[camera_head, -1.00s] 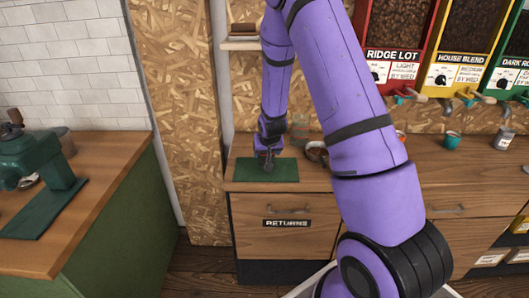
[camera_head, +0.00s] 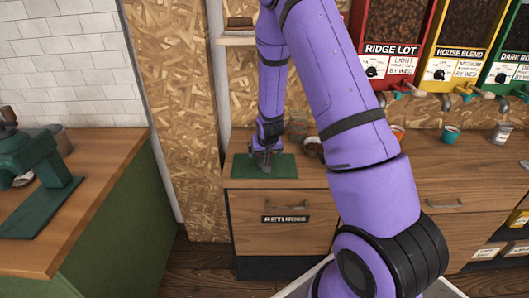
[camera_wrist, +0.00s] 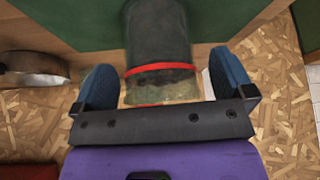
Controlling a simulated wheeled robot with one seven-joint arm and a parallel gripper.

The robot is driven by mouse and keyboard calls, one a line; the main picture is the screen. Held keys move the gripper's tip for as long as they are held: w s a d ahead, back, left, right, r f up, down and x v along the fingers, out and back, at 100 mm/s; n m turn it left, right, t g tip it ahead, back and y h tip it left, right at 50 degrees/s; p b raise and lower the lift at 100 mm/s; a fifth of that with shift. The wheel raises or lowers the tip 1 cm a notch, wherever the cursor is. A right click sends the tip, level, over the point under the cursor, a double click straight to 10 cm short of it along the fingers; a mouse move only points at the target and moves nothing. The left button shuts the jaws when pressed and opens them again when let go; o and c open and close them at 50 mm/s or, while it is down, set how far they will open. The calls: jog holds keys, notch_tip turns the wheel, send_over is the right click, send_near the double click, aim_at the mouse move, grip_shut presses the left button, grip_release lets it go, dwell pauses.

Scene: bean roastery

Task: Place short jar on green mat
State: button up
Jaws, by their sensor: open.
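The green mat (camera_head: 284,167) lies on the wooden counter above the drawer marked RETURNS. My gripper (camera_head: 264,163) is low over the middle of the mat. In the wrist view my gripper (camera_wrist: 165,88) is open, with one blue finger on each side of a clear glass jar (camera_wrist: 157,40) with a red band. The jar shows against the green mat (camera_wrist: 80,20), and small gaps seem to show beside it. Its contact with the mat is hard to make out. In the head view my gripper mostly hides this jar.
Another glass jar (camera_head: 298,129) stands behind the mat, with a bowl (camera_head: 313,148) to its right. A teal cup (camera_head: 451,134) and a pale canister (camera_head: 501,134) stand farther right, below the bean dispensers (camera_head: 391,45). A green machine (camera_head: 30,160) is on the left counter.

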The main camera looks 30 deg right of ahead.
jog(key=s+a+r+n+y, duration=0.1)
jog(key=s+a+r, duration=0.2)
jog(key=s+r, duration=0.45)
jog(key=s+a+r, duration=0.4)
jog(key=r, duration=0.7)
jog(key=s+a+r+n+y, duration=0.1)
jog(key=s+a+r, duration=0.3)
jog(key=r, duration=0.6)
jog(key=s+a+r+n, duration=0.1)
jog(key=s+a+r, duration=0.1)
jog(key=s, duration=0.7)
jog(key=s+a+r+n, duration=0.1)
jog(key=s+a+r, duration=0.1)
jog(key=s+r, duration=0.3)
jog(key=s, duration=0.4)
jog(key=shift+s+r+n, duration=0.2)
jog(key=shift+s+n, duration=0.1)
jog(key=shift+s, duration=0.1)
